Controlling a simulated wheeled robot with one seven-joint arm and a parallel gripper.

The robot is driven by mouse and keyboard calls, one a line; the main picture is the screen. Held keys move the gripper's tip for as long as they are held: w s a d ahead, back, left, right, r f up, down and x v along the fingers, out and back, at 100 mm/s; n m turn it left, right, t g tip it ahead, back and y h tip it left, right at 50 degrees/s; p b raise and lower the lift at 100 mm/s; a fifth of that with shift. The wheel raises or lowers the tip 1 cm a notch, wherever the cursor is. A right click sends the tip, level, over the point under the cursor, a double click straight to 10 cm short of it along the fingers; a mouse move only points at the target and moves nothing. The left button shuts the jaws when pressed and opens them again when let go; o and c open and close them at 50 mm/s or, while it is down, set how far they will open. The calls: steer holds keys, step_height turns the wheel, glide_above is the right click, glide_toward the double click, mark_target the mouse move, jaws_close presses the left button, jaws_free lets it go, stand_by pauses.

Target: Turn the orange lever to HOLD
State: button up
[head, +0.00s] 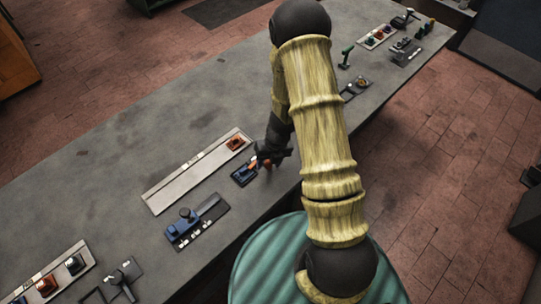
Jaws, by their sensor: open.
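The orange lever (253,165) shows as a small orange piece at a dark plate with blue parts (243,175), near the middle of the bench. My gripper (266,160) is right at the lever, over the right side of the plate. It is open. The fingertips are small and dark here, so I cannot tell whether they touch the lever or stand around it. The lever's exact angle and any HOLD marking cannot be read.
The grey bench (110,150) runs diagonally. A pale panel with an orange-red button (235,142) lies just behind the plate. A blue slider unit (184,224) is at front left. A green-handled lever (346,55) stands beyond my arm. Bare bench lies at left.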

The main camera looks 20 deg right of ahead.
steer(key=d+r+p, duration=0.3)
steer(key=r, duration=1.4)
steer(key=shift+d+p, duration=0.15)
steer(key=shift+p, duration=0.25)
steer(key=s+r+m+t+h, duration=0.1)
steer(key=s+r+m, duration=0.4)
steer(key=m, duration=1.3)
steer(key=s+a+r+m+t+h, duration=0.1)
steer(key=s+r+m, duration=0.4)
steer(key=m, duration=1.3)
steer(key=shift+r+t, duration=0.3)
steer(key=shift+r, duration=0.6)
